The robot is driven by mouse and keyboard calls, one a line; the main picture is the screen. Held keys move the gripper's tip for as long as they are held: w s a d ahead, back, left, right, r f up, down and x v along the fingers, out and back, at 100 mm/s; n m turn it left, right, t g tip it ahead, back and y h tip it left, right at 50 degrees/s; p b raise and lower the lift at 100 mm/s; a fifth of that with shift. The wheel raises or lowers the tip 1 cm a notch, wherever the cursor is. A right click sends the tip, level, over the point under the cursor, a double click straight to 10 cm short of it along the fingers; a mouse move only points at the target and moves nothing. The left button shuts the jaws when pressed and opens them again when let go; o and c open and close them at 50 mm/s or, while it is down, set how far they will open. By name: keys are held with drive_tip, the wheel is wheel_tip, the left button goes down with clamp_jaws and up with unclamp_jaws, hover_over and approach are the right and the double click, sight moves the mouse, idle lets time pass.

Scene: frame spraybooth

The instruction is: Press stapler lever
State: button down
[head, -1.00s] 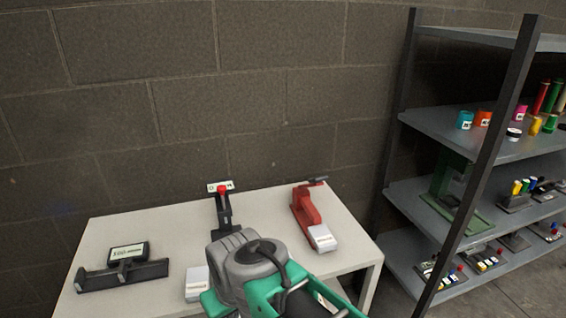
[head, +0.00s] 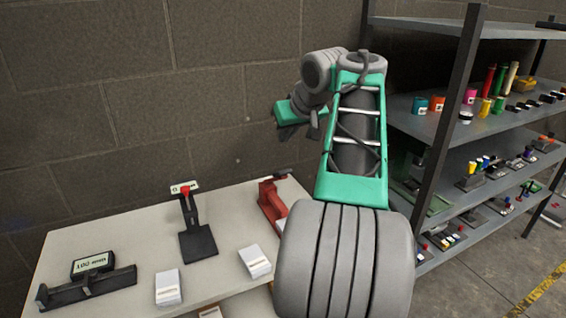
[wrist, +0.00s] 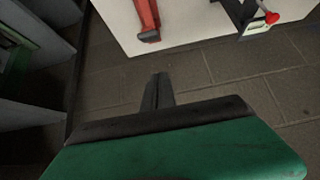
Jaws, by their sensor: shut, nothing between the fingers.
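A red stapler-like device (head: 272,204) with a dark lever on top stands at the right of the white table, partly hidden by my arm. It also shows at the top of the wrist view (wrist: 147,18). A black stand (head: 198,242) with a red knob (head: 185,190) on its upright arm is left of it; the knob also shows in the wrist view (wrist: 272,17). I cannot tell for sure which one is the stapler. My gripper (head: 288,133) is raised above the table's right back part, apart from both devices. Its fingers (wrist: 158,77) are shut and empty.
On the white table (head: 130,232) are white boxes (head: 168,287) and a black holder (head: 88,290) with a labelled block (head: 93,264). A grey shelf unit (head: 425,122) with many small items stands close at right. A block wall (head: 140,130) is behind.

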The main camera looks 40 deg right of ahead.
drive_tip(key=shift+s+d+r, duration=0.15)
drive_tip(key=shift+d+r, duration=0.05)
drive_tip(key=shift+d, duration=0.1)
hover_over(275, 177)
drive_tip(key=w+d, duration=0.1)
drive_tip(key=d, duration=0.1)
wheel_tip(275, 177, down, 8)
drive_tip(key=shift+r+b, duration=0.1)
drive_tip(key=shift+b, duration=0.35)
drive_tip(key=shift+s+a+f, duration=0.1)
drive_tip(key=shift+s+f, duration=0.75)
drive_tip(key=shift+f, duration=0.2)
drive_tip(key=shift+s+a+f, duration=0.15)
drive_tip(key=shift+s+f, duration=0.1)
drive_tip(key=shift+f, duration=0.3)
